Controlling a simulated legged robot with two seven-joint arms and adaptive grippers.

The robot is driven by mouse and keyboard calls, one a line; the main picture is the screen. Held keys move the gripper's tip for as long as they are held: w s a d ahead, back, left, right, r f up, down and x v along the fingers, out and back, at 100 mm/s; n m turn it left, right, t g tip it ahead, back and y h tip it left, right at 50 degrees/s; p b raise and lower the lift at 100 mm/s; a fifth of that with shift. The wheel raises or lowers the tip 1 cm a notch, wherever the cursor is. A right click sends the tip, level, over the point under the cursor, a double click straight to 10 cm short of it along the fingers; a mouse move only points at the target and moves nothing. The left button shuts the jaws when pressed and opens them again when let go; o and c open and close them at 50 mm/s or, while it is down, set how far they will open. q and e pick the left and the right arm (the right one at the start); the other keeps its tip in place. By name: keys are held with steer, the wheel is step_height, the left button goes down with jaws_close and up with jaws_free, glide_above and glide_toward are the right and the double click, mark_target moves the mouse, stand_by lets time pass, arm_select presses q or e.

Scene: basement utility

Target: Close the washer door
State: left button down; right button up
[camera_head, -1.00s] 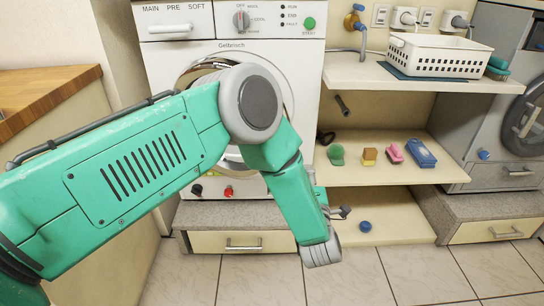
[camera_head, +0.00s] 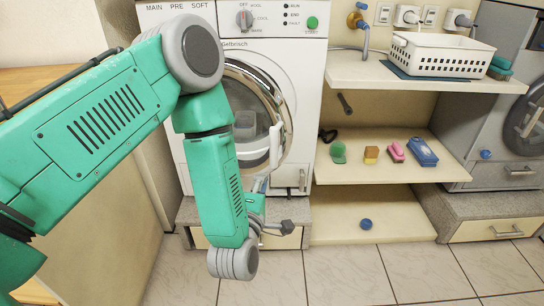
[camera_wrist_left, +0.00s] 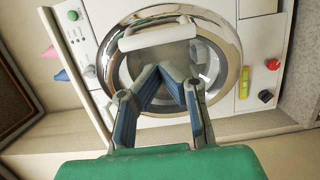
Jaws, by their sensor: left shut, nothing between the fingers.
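The washer door (camera_head: 287,112) is a round chrome-rimmed glass door on the front of the white washer (camera_head: 309,75). It sits over the opening; I cannot tell whether it is flush or slightly ajar. Its white handle (camera_head: 276,145) is on the right side of the rim. In the left wrist view the door rim (camera_wrist_left: 113,62) and handle (camera_wrist_left: 158,37) appear turned sideways. My left gripper (camera_wrist_left: 167,72) is shut and empty, in front of the door glass in that view. In the head view the gripper (camera_head: 262,190) is partly hidden behind my forearm, low before the door.
A shelf (camera_head: 345,70) with a white basket (camera_head: 440,55) stands right of the washer. Lower shelves hold a green cap-like item (camera_head: 338,152), a sponge (camera_head: 371,155) and a blue item (camera_head: 422,153). A second machine (camera_head: 490,140) is at far right. Tiled floor in front is clear.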

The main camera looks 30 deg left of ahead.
mark_target(274, 153)
arm_select(q)
steer(key=b+x, duration=0.2)
steer(key=x, duration=0.8)
steer(key=shift+d, duration=0.1)
